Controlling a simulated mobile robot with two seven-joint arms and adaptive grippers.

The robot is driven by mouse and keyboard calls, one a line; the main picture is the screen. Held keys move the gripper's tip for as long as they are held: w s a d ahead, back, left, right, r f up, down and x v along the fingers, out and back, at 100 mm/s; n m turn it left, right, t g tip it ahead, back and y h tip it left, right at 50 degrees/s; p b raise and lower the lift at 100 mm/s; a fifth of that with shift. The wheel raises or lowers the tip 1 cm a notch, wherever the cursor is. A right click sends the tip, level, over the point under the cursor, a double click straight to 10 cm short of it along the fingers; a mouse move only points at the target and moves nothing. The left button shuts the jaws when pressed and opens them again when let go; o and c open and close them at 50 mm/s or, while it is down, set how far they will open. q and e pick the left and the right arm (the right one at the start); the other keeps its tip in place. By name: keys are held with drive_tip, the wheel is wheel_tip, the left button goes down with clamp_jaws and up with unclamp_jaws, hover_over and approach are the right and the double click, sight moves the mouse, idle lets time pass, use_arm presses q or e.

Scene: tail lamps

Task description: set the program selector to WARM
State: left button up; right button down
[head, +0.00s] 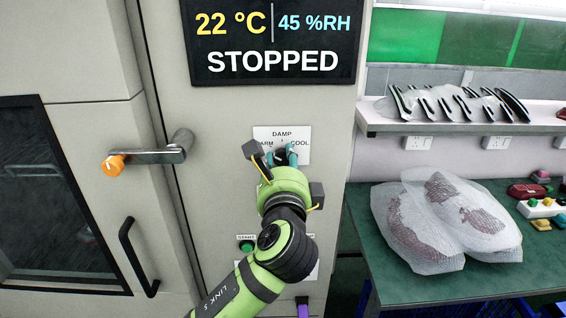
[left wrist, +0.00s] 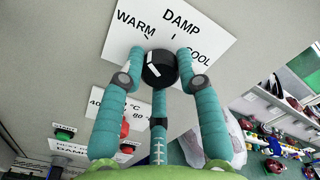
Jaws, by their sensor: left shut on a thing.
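The program selector is a black round knob (left wrist: 160,70) on a white label plate (left wrist: 126,50) marked WARM, DAMP and COOL. In the head view the plate (head: 295,134) is on the cabinet front, partly covered by my gripper. My left gripper (left wrist: 162,68), with teal fingers, is shut on the knob from both sides; it also shows in the head view (head: 283,156). A white mark shows on the left part of the knob's face; I cannot tell exactly which label it points to. My right gripper is not in view.
A display (head: 270,40) above reads STOPPED, 22 °C, 45 %RH. A door handle with an orange end (head: 113,166) juts out left of my arm. A green button (head: 246,246) is below the selector. Wrapped parts (head: 445,222) lie on the green bench at the right.

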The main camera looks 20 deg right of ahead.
use_arm(q)
drive_tip(key=shift+r, duration=0.45)
drive_tip(key=o, duration=1.1)
drive_tip(key=shift+o, duration=0.2)
drive_tip(key=shift+w+a+f, duration=0.1)
drive_tip(key=shift+f, duration=0.1)
drive_tip(key=shift+f, duration=0.1)
drive_tip(key=v, duration=1.2)
